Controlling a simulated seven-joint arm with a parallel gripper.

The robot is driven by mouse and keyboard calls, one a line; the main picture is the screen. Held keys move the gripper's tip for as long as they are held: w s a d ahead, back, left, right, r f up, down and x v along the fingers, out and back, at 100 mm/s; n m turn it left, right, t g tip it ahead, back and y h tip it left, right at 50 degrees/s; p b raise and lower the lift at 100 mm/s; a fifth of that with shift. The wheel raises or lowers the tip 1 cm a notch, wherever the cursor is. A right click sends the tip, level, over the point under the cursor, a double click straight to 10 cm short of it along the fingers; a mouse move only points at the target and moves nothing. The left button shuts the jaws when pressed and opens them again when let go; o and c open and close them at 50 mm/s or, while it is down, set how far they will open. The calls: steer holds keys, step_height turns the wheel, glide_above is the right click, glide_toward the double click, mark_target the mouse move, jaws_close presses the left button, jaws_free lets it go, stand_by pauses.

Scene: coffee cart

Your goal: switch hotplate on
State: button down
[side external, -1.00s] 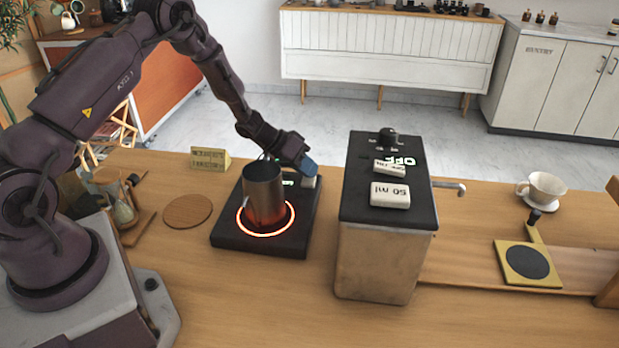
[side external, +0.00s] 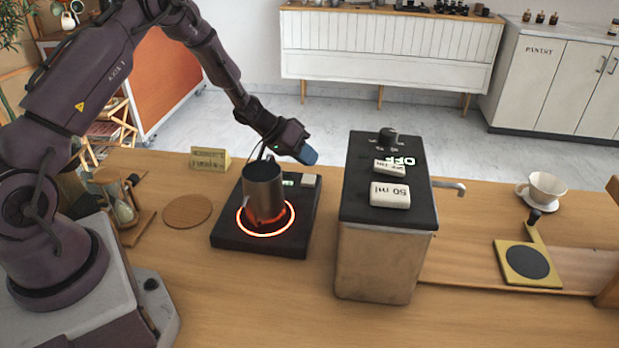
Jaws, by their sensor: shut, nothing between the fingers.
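The hotplate (side external: 229,238) is a black slab on the wooden counter, left of the machine. A ring on it glows orange-red around the base of a metal pot (side external: 264,193) standing on it. A small green display (side external: 288,183) and a pale button (side external: 309,181) show at the hotplate's back right corner. My gripper (side external: 309,156), with blue fingertips, is shut and empty. It is above and behind the button, apart from it, behind the pot's right side.
A boxy machine (side external: 383,262) with labelled buttons and an OFF display stands to the right. A round wooden coaster (side external: 187,212), an hourglass (side external: 123,208) and a small sign (side external: 209,160) are to the left. A white dripper cup (side external: 542,189) is far right. The front counter is clear.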

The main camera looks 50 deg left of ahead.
mark_target(307, 177)
steer(key=shift+r, duration=2.35)
